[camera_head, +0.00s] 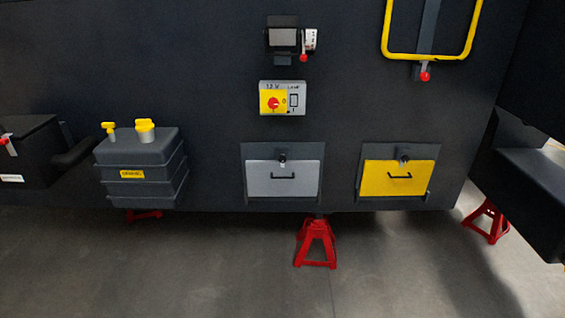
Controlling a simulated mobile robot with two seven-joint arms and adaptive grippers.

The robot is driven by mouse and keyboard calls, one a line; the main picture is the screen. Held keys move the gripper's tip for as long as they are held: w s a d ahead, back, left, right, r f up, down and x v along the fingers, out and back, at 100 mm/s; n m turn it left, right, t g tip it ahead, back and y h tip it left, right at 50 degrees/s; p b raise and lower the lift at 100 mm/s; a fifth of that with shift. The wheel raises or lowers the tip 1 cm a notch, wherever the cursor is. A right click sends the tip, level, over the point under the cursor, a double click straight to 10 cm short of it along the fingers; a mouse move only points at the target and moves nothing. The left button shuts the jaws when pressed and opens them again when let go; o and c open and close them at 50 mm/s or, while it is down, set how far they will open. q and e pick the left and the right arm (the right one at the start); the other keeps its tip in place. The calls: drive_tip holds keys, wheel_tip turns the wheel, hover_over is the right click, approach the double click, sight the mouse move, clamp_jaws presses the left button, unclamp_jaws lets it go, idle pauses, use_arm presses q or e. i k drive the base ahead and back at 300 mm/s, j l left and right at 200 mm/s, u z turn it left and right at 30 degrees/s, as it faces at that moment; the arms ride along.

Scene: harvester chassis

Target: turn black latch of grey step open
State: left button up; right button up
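The grey step (262,186) is a light grey panel in a dark frame, low on the dark chassis wall, near the middle of the head view. It stands upright and looks closed. Neither of my grippers is in view.
A yellow panel (380,180) of like form is to the right. A switch box (298,98) is above the grey step. A dark tank (138,165) with yellow caps stands left. Red stands (316,245) are on the floor below. The floor in front is clear.

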sight(282, 158)
drive_tip(key=i+l, duration=0.2)
drive_tip(key=i, duration=0.2)
drive_tip(key=i+l, duration=0.2)
drive_tip(key=i, duration=0.25)
